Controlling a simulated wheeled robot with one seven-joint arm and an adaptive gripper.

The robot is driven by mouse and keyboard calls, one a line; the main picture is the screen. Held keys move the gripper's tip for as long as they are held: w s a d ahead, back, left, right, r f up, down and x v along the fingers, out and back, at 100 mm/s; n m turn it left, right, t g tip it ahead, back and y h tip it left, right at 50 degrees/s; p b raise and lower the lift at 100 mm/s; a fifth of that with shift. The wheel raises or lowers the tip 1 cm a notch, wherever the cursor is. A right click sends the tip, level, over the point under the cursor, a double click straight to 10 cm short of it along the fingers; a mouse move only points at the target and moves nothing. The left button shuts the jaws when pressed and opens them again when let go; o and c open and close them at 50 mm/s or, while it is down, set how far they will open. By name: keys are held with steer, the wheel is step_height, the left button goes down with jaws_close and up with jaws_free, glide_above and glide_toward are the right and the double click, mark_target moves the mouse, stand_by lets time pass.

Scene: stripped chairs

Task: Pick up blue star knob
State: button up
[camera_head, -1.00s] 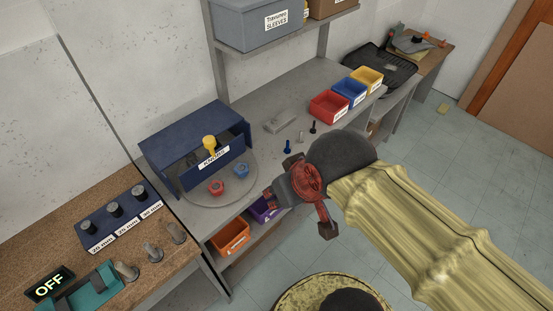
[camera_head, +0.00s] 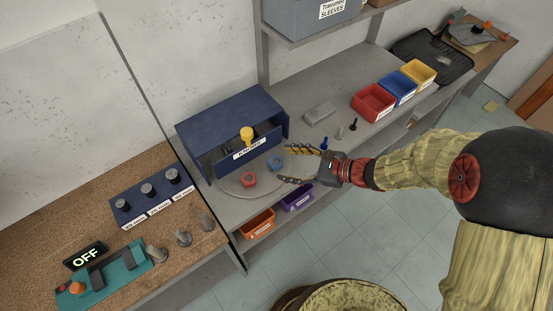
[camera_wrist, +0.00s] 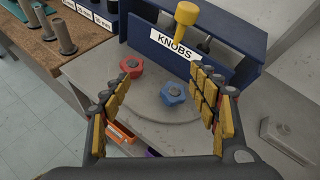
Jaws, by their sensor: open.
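The blue star knob (camera_head: 275,163) lies on a round grey plate (camera_head: 238,188) on the grey bench. A red star knob (camera_head: 249,179) lies to its left. In the wrist view the blue star knob (camera_wrist: 173,92) shows between and beyond my fingers, nearer the right one, with the red knob (camera_wrist: 131,66) up and left of it. My gripper (camera_head: 305,167) is open and empty, just right of the blue knob and apart from it. In the wrist view my gripper (camera_wrist: 160,100) spreads its yellow-padded fingers wide.
A blue box labelled KNOBS (camera_head: 228,130) stands behind the plate, with a yellow knob (camera_head: 247,133) at its front. A grey block (camera_head: 319,114) and small dark and blue pins stand to the right. Red (camera_head: 373,103), blue and yellow bins are farther right.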

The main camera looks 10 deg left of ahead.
mark_target(277, 162)
steer(key=f+m, duration=0.1)
steer(key=f, duration=0.1)
steer(key=w+f+m+t, duration=0.1)
steer(key=f+m, duration=0.1)
steer(key=w+f+m+t, duration=0.1)
steer(key=f, duration=0.1)
steer(key=shift+w+f+m, duration=0.1)
steer(key=shift+w+m, duration=0.15)
steer(key=shift+m, duration=0.15)
steer(key=shift+w+f, duration=0.15)
steer(key=shift+f, duration=0.15)
steer(key=x, duration=0.7)
steer(key=shift+w+f, duration=0.2)
steer(key=shift+w, duration=0.25)
steer(key=shift+t, duration=0.4)
steer(key=shift+c, duration=1.2)
steer(key=c, duration=1)
